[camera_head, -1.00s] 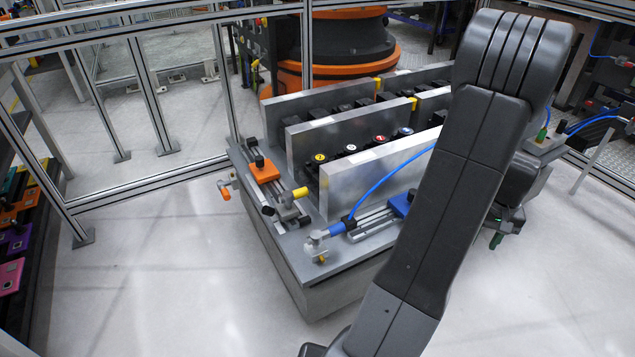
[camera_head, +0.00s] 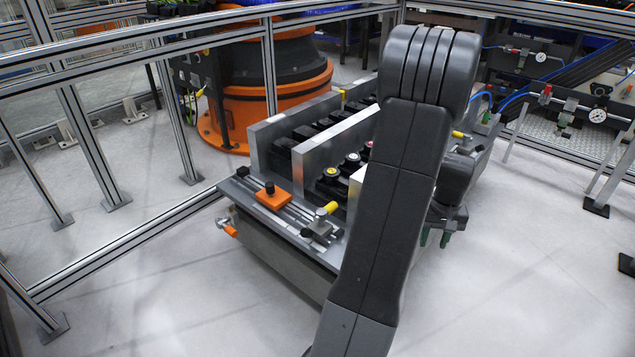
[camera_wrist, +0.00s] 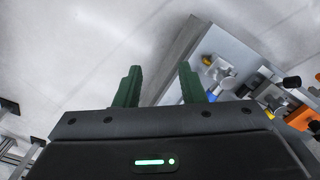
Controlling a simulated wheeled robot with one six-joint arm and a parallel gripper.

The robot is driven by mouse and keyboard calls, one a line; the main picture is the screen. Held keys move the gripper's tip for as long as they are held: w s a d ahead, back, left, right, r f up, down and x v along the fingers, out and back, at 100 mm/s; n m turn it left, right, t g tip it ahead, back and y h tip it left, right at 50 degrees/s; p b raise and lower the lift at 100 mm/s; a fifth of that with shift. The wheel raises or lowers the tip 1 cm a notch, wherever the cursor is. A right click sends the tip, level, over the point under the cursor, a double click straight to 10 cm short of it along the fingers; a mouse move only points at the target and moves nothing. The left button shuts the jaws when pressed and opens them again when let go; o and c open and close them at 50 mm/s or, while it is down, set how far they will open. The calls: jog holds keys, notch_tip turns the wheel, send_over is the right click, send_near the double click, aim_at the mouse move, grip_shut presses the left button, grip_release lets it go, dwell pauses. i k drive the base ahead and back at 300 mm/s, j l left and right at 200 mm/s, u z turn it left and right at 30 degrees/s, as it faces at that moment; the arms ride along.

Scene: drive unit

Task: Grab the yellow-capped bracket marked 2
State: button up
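A yellow-capped black part (camera_head: 331,172) stands at the near left end of the row between the metal plates of the fixture. Its number is too small to read for certain in the head view. White-capped (camera_head: 352,158) and red-capped (camera_head: 367,146) parts stand behind it in the same row. My arm hides the right part of the row. My gripper (camera_head: 434,237) shows partly in the head view, beyond my arm at the fixture's right side. In the wrist view its two green fingers (camera_wrist: 157,84) are apart with nothing between them, over the floor beside the fixture's edge.
The fixture table (camera_head: 282,238) carries upright metal plates (camera_head: 318,160), an orange clamp block (camera_head: 272,196) and a yellow-tipped fitting (camera_head: 330,209). An orange robot base (camera_head: 255,110) and fence posts (camera_head: 180,110) stand behind. The floor in front is clear.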

aim_at(331, 183)
jog(key=i+j, duration=0.25)
jog(key=i+j+z, duration=0.1)
jog(key=i+j, duration=0.15)
jog(key=j, duration=0.2)
jog(key=i+j+z, duration=0.1)
jog(key=j, duration=0.25)
jog(key=i+j, duration=0.35)
jog(key=i+j+z, duration=0.1)
jog(key=j, duration=0.3)
jog(key=i+j, duration=0.25)
jog(key=i, duration=0.2)
